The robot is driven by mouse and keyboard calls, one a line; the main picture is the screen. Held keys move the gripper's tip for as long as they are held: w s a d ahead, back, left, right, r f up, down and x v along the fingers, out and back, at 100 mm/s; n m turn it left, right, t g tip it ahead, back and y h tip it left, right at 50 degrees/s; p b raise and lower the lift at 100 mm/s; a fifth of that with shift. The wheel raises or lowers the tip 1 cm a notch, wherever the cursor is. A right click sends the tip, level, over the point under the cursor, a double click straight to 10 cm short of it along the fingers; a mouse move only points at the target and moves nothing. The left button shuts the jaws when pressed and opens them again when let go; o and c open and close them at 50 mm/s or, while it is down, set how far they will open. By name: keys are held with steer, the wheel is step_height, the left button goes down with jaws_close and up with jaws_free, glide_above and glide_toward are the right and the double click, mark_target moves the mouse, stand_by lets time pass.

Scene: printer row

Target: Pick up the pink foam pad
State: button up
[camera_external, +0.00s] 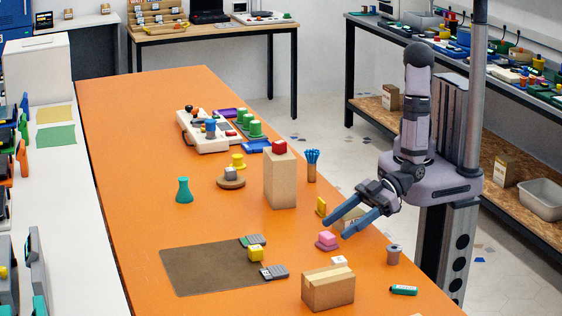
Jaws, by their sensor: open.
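The pink foam pad (327,237) is a small pink block on the orange table, right of the middle. It appears to rest on a darker pink round base (326,247). My gripper (338,229) reaches in from the right with two long blue fingers pointing down and left. The fingers are apart and empty. The fingertips show just above and right of the pad in the picture; how high they are over the table is hard to tell.
A cardboard box (328,289) and a white cube (339,261) stand in front of the pad. The table left of the pad is clear.

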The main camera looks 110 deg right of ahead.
mark_target(326, 235)
steer(key=shift+w+a+f+b, duration=0.1)
steer(key=shift+w+f+b, duration=0.3)
steer(key=shift+b, duration=0.55)
steer(key=shift+w+r, duration=0.1)
steer(key=shift+r, duration=0.05)
steer(key=shift+w, duration=0.1)
steer(key=shift+x, duration=2.55)
steer(key=shift+a+r, duration=0.1)
steer(key=shift+r, duration=0.15)
steer(key=c, duration=1.1)
